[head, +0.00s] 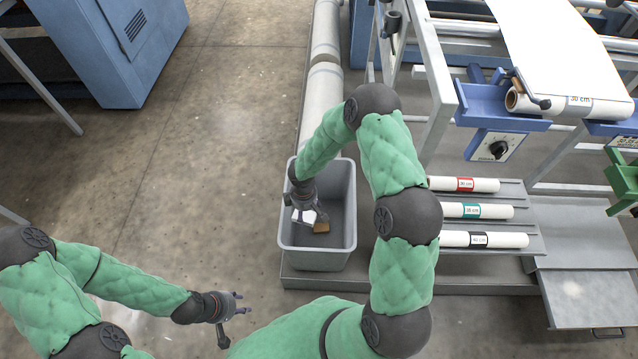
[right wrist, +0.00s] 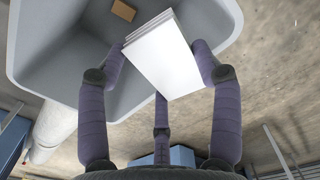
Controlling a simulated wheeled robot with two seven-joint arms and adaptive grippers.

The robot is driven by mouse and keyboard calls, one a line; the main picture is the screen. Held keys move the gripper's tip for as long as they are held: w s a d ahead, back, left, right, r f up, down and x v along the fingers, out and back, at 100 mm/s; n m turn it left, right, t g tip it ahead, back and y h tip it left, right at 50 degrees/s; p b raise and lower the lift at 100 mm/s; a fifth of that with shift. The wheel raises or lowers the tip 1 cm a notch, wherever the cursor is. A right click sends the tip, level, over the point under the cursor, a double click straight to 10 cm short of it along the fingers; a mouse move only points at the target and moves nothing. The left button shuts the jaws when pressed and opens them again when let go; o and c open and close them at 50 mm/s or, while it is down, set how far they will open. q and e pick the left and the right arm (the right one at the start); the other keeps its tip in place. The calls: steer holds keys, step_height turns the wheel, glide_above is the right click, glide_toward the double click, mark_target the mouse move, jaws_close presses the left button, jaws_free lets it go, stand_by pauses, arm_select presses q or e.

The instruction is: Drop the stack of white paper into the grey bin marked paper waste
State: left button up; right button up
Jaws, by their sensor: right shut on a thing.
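A stack of white paper (right wrist: 163,57) is gripped between the fingers of my right gripper (right wrist: 160,75). In the head view the white stack (head: 304,217) shows below my right gripper (head: 309,208), over the opening of the grey bin (head: 315,261). In the right wrist view the bin (right wrist: 48,62) lies beyond the stack, its inside visible. A small brown block (head: 322,227) lies inside the bin; it also shows in the right wrist view (right wrist: 123,10). No marking on the bin is legible. My left gripper (head: 238,322) is open and empty above the floor.
A grey rack (head: 530,242) with several labelled white rolls stands right of the bin. The blue press (head: 497,146) is behind it. A long pale roll (head: 321,95) lies behind the bin. The floor left of the bin is clear.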

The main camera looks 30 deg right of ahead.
steer(key=w+d+f+n+p, duration=0.15)
steer(key=w+d+n, duration=0.3)
steer(key=n, duration=0.65)
steer(key=w+d+f+n+p, duration=0.1)
steer(key=w+d+n+p, duration=0.2)
steer(key=d+n, duration=0.55)
step_height(320, 180, down, 6)
steer(key=a+n+b, duration=0.2)
steer(key=b, duration=0.2)
steer(key=shift+s+a, duration=0.15)
steer(key=shift+a, duration=0.25)
steer(key=o, duration=1)
steer(key=shift+r, duration=0.1)
step_height(320, 180, up, 12)
steer(key=shift+f, duration=0.1)
